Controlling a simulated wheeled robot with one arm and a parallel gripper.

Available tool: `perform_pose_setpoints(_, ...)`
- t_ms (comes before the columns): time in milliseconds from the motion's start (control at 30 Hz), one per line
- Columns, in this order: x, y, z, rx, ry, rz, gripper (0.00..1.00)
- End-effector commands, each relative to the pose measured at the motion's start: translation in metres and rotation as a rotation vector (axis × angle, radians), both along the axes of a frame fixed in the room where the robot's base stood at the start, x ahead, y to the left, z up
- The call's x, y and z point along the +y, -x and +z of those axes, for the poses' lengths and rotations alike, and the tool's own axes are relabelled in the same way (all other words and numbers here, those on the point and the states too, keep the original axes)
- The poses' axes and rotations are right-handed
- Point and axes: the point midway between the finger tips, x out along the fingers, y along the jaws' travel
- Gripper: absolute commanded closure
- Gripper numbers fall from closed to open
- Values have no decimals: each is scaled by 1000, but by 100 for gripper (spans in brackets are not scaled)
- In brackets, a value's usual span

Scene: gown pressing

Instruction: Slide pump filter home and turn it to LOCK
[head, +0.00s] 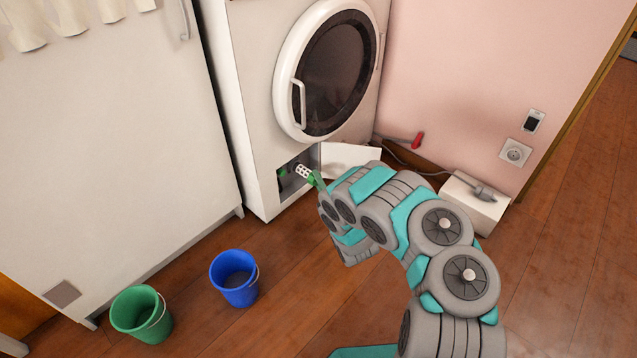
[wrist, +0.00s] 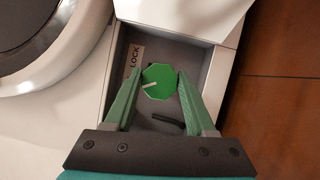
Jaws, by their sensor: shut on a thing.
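The pump filter (head: 304,172) shows in the head view as a white latticed cylinder, largely outside the pump opening (head: 288,184) at the washer's lower front. Its inner end points toward the opening. In the wrist view its green octagonal knob (wrist: 160,82) sits between the green fingers of my gripper (wrist: 157,78), which is shut on it. The knob's white mark points left and slightly down. The LOCK label (wrist: 134,62) is on the recess wall, up and left of the knob. The knob hides the filter body and the socket behind it in the wrist view.
A white flap (head: 350,157) lies right of the opening. A black stub (wrist: 167,123) is low in the recess. A blue bucket (head: 235,278) and green bucket (head: 141,313) stand on the floor at left. A white box (head: 475,206) and red-handled tool (head: 417,140) are at right.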

Motion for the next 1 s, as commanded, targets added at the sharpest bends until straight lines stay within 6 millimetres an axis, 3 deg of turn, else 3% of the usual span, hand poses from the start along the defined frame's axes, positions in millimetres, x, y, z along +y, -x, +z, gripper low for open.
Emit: perform_pose_setpoints(1000, 14, -14, 0, 1, -1, 0, 100)
